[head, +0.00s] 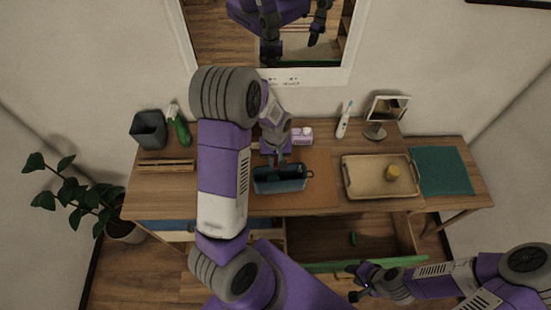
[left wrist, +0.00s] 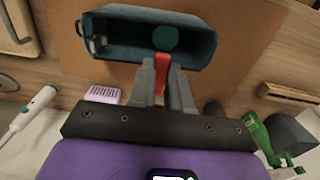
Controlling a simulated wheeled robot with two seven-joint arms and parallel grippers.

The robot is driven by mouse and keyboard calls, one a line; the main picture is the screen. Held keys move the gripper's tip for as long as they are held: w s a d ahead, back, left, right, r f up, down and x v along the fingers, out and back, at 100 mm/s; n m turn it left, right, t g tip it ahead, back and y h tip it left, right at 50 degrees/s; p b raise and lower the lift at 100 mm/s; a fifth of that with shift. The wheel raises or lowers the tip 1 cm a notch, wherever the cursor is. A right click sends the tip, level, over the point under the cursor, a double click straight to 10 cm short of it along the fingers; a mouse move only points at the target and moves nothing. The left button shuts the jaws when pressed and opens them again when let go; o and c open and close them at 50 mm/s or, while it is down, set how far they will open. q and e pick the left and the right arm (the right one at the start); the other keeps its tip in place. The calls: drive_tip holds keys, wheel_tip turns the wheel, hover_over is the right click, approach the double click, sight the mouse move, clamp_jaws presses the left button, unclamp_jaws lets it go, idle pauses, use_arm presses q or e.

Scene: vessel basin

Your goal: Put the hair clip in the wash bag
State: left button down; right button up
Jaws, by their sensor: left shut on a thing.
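The wash bag (head: 293,185) is an open blue box-like bag on the brown mat at the middle of the table. It also shows at the top of the left wrist view (left wrist: 112,60), with a round green thing (left wrist: 165,38) inside. My left gripper (head: 277,160) is at the bag's back edge. In the left wrist view its fingers (left wrist: 161,68) are shut on a narrow red thing, seemingly the hair clip (left wrist: 162,62), whose tip reaches over the bag's near rim. The rest of it is hidden between the fingers. My right gripper (head: 362,285) is by the open drawer's front; its jaws are unclear.
A tan tray (head: 360,186) with a yellow thing (head: 392,172) stands right of the bag, beside a teal cloth (head: 440,170). A lilac brush-like thing (head: 302,135), toothbrush (head: 344,124) and mirror (head: 376,132) stand behind. An open drawer (head: 320,235) sticks out in front.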

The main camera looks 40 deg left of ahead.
sight(275, 163)
use_arm(q)
drive_tip(key=c, duration=1)
unclamp_jaws()
drive_tip(key=shift+r, duration=0.1)
wheel_tip(275, 163, up, 8)
drive_tip(key=shift+f, duration=0.25)
drive_tip(key=shift+s+f, duration=0.1)
